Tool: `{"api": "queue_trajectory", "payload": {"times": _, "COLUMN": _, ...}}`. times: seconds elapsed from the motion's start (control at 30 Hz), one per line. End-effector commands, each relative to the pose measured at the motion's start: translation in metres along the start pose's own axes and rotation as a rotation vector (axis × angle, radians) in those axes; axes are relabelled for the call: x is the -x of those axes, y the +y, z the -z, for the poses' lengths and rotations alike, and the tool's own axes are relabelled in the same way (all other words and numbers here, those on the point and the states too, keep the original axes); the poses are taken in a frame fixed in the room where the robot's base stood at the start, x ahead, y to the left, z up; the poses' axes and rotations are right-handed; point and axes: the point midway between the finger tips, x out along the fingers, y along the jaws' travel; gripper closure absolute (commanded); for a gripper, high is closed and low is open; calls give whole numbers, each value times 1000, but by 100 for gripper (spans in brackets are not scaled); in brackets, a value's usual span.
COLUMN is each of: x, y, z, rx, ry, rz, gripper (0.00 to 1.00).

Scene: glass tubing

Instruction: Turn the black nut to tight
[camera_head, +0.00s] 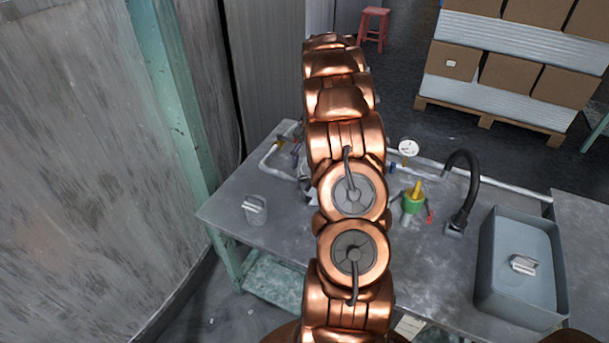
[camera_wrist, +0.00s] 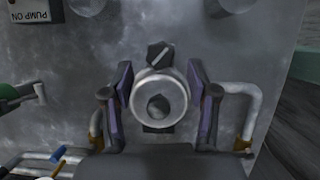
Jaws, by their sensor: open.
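In the wrist view, a black part that I take for the black nut (camera_wrist: 160,54) shows above a pale round ring (camera_wrist: 141,98). Another dark piece shows below the ring, and a dark round knob sits in its middle. I cannot tell whether the dark pieces are one part. My gripper (camera_wrist: 160,82) is open, with one finger left of the ring and one right of it. A small gap shows on each side, and nothing is held. In the head view my arm hides the nut and most of the gripper.
Pale tubing (camera_wrist: 245,92) with brass fittings bends close to the right finger. A PUMP ON label (camera_wrist: 28,10) is at the wrist view's upper left. In the head view, a gauge (camera_head: 408,148), green valve (camera_head: 412,203), black tap (camera_head: 468,185) and grey basin (camera_head: 492,275) stand right of my arm.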

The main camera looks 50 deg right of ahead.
Motion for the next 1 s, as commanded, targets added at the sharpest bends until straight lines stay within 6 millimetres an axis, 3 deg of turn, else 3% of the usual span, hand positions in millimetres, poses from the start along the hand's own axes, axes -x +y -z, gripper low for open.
{"api": "queue_trajectory", "payload": {"times": 0.3, "x": -32, "y": 0, "z": 0, "rx": 1, "ry": 1, "rz": -1, "gripper": 41}}
{"api": "queue_trajectory", "payload": {"times": 0.7, "x": -39, "y": 0, "z": 0, "rx": 0, "ry": 2, "rz": 1, "gripper": 41}}
{"api": "queue_trajectory", "payload": {"times": 1.0, "x": -38, "y": 0, "z": 0, "rx": 0, "ry": 2, "rz": 0, "gripper": 71}}
